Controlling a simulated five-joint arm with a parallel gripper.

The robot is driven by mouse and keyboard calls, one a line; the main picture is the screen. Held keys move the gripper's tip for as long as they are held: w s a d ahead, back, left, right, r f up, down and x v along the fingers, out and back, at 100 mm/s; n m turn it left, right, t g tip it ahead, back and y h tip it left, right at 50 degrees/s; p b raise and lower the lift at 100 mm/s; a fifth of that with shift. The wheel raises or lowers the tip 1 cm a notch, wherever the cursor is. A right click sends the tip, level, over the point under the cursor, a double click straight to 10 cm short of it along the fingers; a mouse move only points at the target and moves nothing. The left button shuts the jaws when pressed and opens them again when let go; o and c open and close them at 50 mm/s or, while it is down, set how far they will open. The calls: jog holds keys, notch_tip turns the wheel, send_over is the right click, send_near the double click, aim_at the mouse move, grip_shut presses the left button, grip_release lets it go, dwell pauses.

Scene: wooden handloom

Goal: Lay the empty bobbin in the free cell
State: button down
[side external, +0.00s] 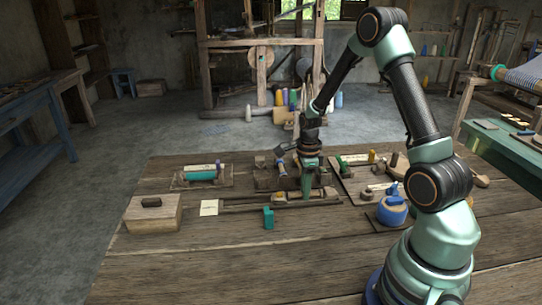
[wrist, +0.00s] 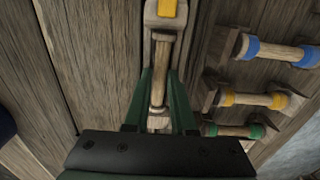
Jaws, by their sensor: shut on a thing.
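My gripper (wrist: 160,74) has its green fingers on both sides of a plain wooden bobbin (wrist: 159,88) with no coloured thread on it, shut on its shaft. The bobbin is lengthwise in the wrist view, close to the wooden surface; I cannot tell whether it touches it. In the side view my gripper (side external: 308,191) points down over the middle of the table, and the bobbin is too small to make out. A dark wooden rack (wrist: 207,97) to the right in the wrist view holds blue (wrist: 276,51), yellow (wrist: 255,100) and green (wrist: 240,131) bobbins. No free cell is clearly visible.
The table's front is clear.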

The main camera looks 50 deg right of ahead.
jog(key=shift+r, duration=0.1)
jog(key=shift+r, duration=2.65)
jog(key=w+n, duration=0.2)
jog(key=w, duration=0.1)
jog(key=w+d+r+n, duration=0.1)
jog(key=w+n, duration=0.1)
jog(key=n, duration=0.1)
jog(key=w+n, duration=0.2)
jog(key=w, duration=0.1)
jog(key=shift+w+d+r+n, duration=0.2)
jog(key=shift+w+n, duration=0.1)
jog(key=shift+n, duration=0.1)
jog(key=shift+w+r+n, duration=0.7)
jog(key=shift+w+n, duration=3.5)
jog(key=shift+n, duration=0.9)
jog(key=shift+a+f, duration=0.15)
jog(key=shift+f, duration=1.25)
jog(key=shift+a+f, duration=0.1)
jog(key=shift+f, duration=1.3)
jog(key=shift+f, duration=0.65)
